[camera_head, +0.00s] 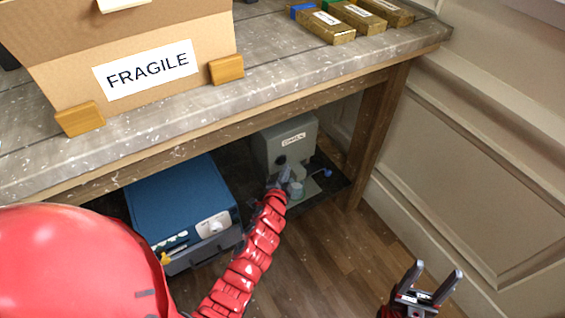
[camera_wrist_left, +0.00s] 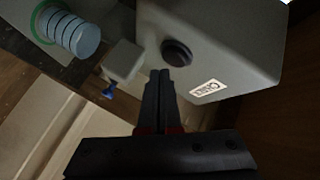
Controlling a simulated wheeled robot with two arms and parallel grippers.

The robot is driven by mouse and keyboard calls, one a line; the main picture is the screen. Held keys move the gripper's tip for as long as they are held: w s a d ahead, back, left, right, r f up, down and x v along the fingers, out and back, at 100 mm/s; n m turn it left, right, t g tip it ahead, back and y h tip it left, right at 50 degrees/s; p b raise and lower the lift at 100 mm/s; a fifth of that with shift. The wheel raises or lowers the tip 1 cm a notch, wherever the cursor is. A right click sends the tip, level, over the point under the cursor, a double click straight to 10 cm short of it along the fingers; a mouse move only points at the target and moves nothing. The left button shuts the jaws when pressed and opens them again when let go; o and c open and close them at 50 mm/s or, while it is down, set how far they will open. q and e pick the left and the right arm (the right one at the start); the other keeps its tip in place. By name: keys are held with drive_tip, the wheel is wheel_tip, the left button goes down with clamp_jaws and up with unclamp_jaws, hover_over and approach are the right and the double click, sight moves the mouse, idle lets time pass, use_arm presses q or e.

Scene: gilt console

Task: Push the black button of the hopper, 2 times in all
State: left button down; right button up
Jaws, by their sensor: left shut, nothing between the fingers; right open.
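The hopper (camera_head: 270,143) is a grey-green box with a white label on the low shelf under the table. In the left wrist view the hopper (camera_wrist_left: 225,40) fills the upper right, and its round black button (camera_wrist_left: 176,53) shows on the front face. My left gripper (camera_head: 284,172) is shut and empty in front of the hopper. In the left wrist view its fingertips (camera_wrist_left: 159,74) appear just below the button; I cannot tell whether they touch it. My right gripper (camera_head: 427,278) is open and empty, low at the right, away from the shelf.
A blue machine (camera_head: 180,195) stands left of the hopper. A ribbed light-blue stack (camera_wrist_left: 70,34) sits beside the hopper's spout. The table top (camera_head: 290,62) overhangs the shelf and carries a FRAGILE cardboard box (camera_head: 200,35). A table leg (camera_head: 378,130) stands to the right.

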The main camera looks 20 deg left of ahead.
use_arm(q)
drive_tip(key=s+d+b, duration=0.1)
drive_tip(key=d, duration=0.1)
drive_tip(key=s+d+b, duration=0.1)
drive_tip(key=s+d, duration=0.1)
idle(0.5)
idle(0.7)
